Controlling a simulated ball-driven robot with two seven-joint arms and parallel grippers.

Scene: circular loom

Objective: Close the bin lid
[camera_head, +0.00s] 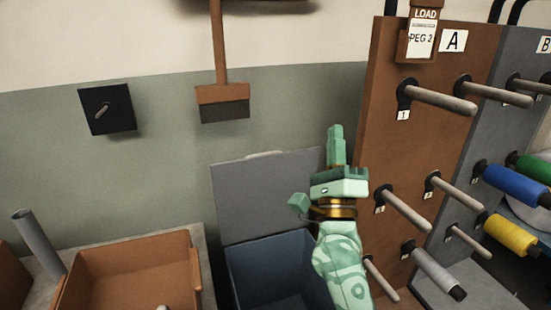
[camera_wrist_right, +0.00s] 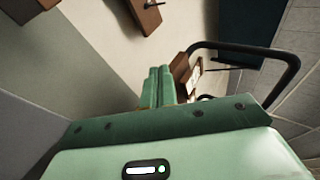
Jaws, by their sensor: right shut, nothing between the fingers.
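The blue-grey bin (camera_head: 262,270) stands low in the middle of the head view. Its grey lid (camera_head: 262,195) is up, leaning back toward the wall, so the bin's mouth is open. My right gripper (camera_head: 336,133) points upward at the right edge of the lid, and my arm hides part of the bin's right side. Its fingers are together with nothing between them, and they also show in the right wrist view (camera_wrist_right: 158,72). I cannot tell whether the gripper touches the lid. My left gripper is out of view.
A brown panel A (camera_head: 405,150) with pegs stands close on the right, with blue (camera_head: 515,186) and yellow (camera_head: 510,235) spools beyond. An orange tray (camera_head: 130,258) lies left of the bin. A brush (camera_head: 223,100) and a black switch box (camera_head: 107,109) are on the wall.

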